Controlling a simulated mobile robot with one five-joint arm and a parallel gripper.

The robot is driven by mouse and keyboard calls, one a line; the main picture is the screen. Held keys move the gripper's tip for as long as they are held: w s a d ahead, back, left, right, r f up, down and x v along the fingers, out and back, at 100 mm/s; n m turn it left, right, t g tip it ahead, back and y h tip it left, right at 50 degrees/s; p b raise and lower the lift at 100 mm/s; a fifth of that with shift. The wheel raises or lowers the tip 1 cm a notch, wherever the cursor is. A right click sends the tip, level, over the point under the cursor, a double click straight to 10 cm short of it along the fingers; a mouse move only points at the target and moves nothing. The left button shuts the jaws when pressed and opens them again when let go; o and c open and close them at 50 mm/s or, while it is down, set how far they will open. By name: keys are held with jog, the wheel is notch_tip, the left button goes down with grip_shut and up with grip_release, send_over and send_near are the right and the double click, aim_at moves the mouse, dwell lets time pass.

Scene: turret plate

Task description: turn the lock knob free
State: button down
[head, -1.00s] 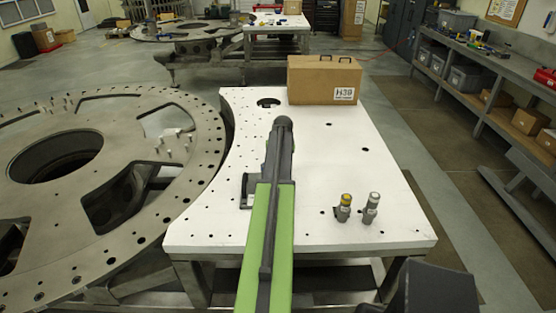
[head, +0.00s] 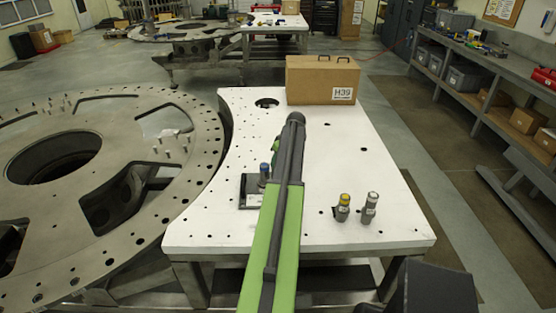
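A dark bracket (head: 248,190) stands on the white turret plate (head: 320,170), left of my arm. A small blue-topped part (head: 264,170) rises at its right side and may be the lock knob. My arm covers the area just right of it, so I cannot tell its full shape. My gripper is hidden behind my raised arm. Two small grey cylinders stand upright on the plate, one with a yellow top (head: 343,208) and one with a pale top (head: 370,208).
A cardboard box (head: 323,82) marked H39 sits at the plate's back edge. A large metal ring (head: 190,190) with holes and pins lies close along the left. A shelf bench (head: 490,90) runs along the right, with floor between.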

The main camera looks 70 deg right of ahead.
jog(key=shift+a, duration=0.1)
dwell(0.3)
jog(key=c, duration=1)
grip_release()
jog(key=shift+o, duration=0.2)
jog(key=p+v, duration=1.6)
jog(key=v, duration=0.1)
jog(key=shift+s+r, duration=0.15)
jog(key=shift+s, duration=0.05)
